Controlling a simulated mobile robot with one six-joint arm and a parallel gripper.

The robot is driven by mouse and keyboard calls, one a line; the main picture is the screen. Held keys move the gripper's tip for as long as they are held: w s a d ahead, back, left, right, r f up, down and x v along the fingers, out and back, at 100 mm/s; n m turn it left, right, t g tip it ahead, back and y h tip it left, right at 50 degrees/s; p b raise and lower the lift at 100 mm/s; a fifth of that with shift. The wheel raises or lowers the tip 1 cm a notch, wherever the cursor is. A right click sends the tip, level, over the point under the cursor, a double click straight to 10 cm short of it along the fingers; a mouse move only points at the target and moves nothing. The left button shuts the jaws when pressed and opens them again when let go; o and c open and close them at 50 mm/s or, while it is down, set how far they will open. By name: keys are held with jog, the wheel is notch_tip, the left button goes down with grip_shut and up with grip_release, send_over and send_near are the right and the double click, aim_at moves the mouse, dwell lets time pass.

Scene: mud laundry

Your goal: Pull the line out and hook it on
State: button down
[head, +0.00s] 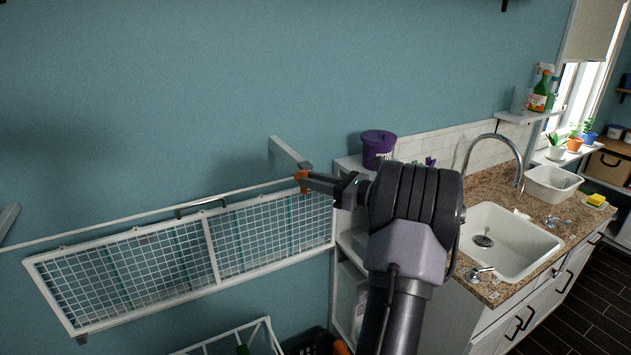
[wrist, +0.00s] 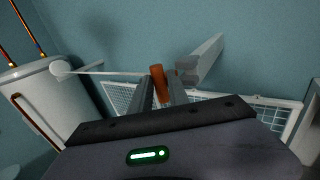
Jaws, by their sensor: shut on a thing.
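My gripper (head: 309,180) is shut on an orange end piece (head: 302,176), which stands upright between the fingertips in the wrist view (wrist: 157,83). A thin white line (head: 140,222) runs from it to the left edge of the head view. In the wrist view the line (wrist: 112,73) reaches a round white piece (wrist: 59,68) at the left. A grey bracket (head: 287,152) juts from the wall, its end close to the orange piece. The bracket (wrist: 203,58) is just right of it in the wrist view. I cannot tell whether they touch or are hooked.
A white wire drying rack (head: 213,250) hangs below the line. A shelf with a purple tub (head: 378,147) and a counter with a sink (head: 510,245) stand right. A white tank (wrist: 45,95) with copper pipes is left in the wrist view.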

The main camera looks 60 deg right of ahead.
jog(key=shift+r, duration=0.3)
jog(key=c, duration=1.5)
grip_release()
jog(key=shift+o, duration=0.9)
jog(key=shift+w+f, duration=0.15)
jog(key=shift+f, duration=0.05)
jog(key=s+b, duration=0.1)
jog(key=s, duration=1.6)
jog(key=shift+s+d, duration=0.25)
jog(key=shift+d, duration=0.15)
